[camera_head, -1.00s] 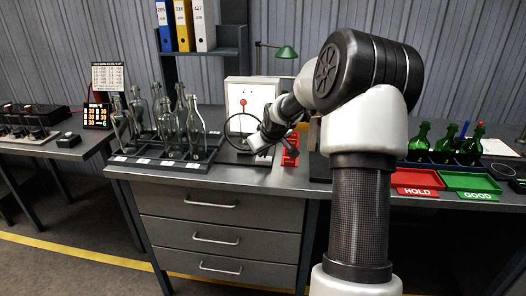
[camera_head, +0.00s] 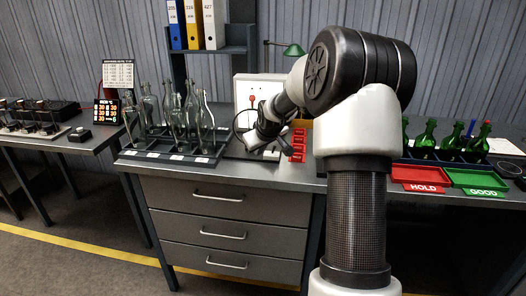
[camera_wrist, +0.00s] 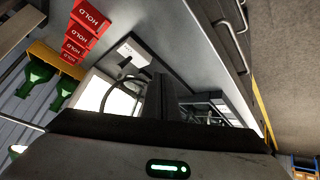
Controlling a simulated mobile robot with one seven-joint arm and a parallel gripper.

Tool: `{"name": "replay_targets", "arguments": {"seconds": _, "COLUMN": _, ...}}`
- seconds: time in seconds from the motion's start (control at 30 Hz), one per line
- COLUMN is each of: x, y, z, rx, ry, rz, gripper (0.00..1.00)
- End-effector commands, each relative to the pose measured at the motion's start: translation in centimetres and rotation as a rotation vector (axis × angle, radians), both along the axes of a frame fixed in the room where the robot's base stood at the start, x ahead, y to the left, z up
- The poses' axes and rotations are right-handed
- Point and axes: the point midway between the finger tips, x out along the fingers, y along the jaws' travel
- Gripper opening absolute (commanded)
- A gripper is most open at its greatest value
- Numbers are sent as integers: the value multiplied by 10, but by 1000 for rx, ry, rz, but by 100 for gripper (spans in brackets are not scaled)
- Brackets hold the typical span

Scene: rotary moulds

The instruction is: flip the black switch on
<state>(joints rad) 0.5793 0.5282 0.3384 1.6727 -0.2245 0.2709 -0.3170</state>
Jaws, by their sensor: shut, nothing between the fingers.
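A small black box (camera_head: 79,134) sits on the left table, in front of a lit number display. It may be the black switch, but it is too small to tell, and no lever position can be read. My gripper (camera_head: 257,141) is over the middle bench, in front of a white panel (camera_head: 262,92) with a red knob, well to the right of the black box. It is shut and empty. In the wrist view its dark fingers (camera_wrist: 160,98) point towards the bench top, near a dark ring (camera_wrist: 118,92) and a white label.
A rack of clear bottles (camera_head: 172,128) stands left of my gripper. Red HOLD tags (camera_head: 298,145) are close on its right. A red HOLD tray (camera_head: 418,176), a green GOOD tray (camera_head: 474,180) and green bottles are further right. The bench front is clear.

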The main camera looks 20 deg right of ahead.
Motion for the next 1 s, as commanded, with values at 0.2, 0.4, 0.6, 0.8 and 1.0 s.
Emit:
{"name": "replay_targets", "arguments": {"seconds": 0.2, "x": -41, "y": -7, "z": 36, "rx": -1, "ry": -1, "rz": -6, "gripper": 0}}
{"name": "replay_targets", "arguments": {"seconds": 0.4, "x": -67, "y": -9, "z": 56, "rx": 1, "ry": -1, "rz": -6, "gripper": 0}}
{"name": "replay_targets", "arguments": {"seconds": 0.6, "x": -77, "y": -9, "z": 63, "rx": 0, "ry": 1, "rz": -2, "gripper": 0}}
{"name": "replay_targets", "arguments": {"seconds": 0.8, "x": -78, "y": -9, "z": 63, "rx": 1, "ry": 1, "rz": -1, "gripper": 0}}
{"name": "replay_targets", "arguments": {"seconds": 1.0, "x": -78, "y": -9, "z": 63, "rx": 1, "ry": 0, "rz": -1, "gripper": 0}}
